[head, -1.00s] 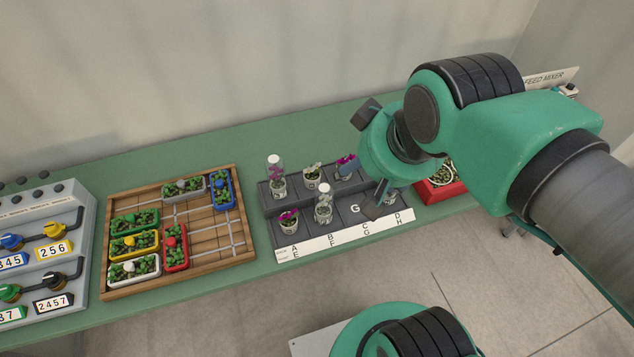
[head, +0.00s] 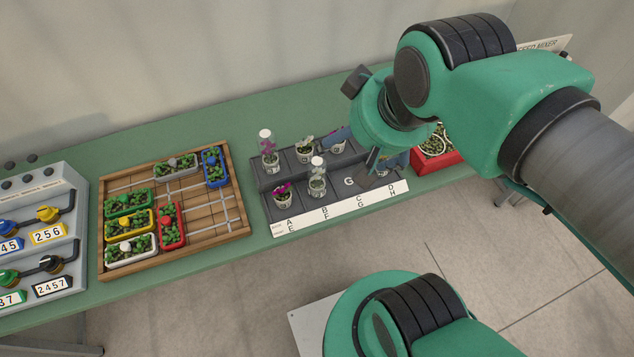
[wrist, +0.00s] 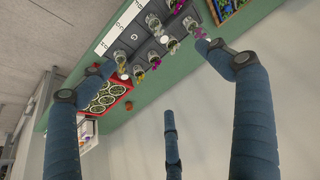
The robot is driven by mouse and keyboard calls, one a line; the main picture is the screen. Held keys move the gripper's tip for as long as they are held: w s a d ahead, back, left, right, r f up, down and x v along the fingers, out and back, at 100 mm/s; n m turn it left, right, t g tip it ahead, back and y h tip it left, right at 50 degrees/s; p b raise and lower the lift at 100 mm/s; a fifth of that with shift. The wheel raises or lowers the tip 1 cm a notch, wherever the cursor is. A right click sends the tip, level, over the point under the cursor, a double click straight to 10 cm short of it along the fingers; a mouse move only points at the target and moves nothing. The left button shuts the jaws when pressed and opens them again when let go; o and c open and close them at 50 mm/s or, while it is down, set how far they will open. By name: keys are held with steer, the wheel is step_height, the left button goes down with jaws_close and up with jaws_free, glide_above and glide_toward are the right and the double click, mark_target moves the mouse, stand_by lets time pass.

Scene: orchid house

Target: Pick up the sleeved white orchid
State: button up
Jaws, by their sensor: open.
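The sleeved white orchid (head: 317,180) stands upright in a clear sleeve with a white top, in front-row slot F of the dark rack (head: 280,225). In the wrist view its pot (wrist: 152,20) is near the label strip. My gripper (head: 360,152) is open and empty above the right part of the rack, to the right of the orchid and apart from it. In the wrist view my gripper's fingers (wrist: 150,68) are spread wide. My gripper hides part of the rack's right end.
A sleeved magenta orchid (head: 268,150) and an unsleeved white orchid (head: 306,148) stand behind. A magenta orchid (head: 282,195) is at front left. Slot G is empty. A red tray (head: 440,160) stands right, a wooden tray (head: 238,225) left.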

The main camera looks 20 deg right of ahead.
steer(key=t+b, duration=0.6)
glide_above(324, 176)
steer(key=s+a, duration=0.2)
step_height(324, 176, down, 26)
steer(key=f, duration=0.1)
steer(key=shift+m+t+h, duration=0.3)
steer(key=shift+t, duration=0.5)
steer(key=f, duration=0.2)
steer(key=s+d+f+b, duration=0.1)
steer(key=f, duration=0.1)
steer(key=s+f, duration=0.1)
steer(key=f, duration=0.2)
steer(key=shift+d, duration=0.25)
steer(key=shift+s+d+f+b, duration=0.1)
steer(key=shift+f+b, duration=0.15)
steer(key=shift+b, duration=0.05)
steer(key=shift+x, duration=0.85)
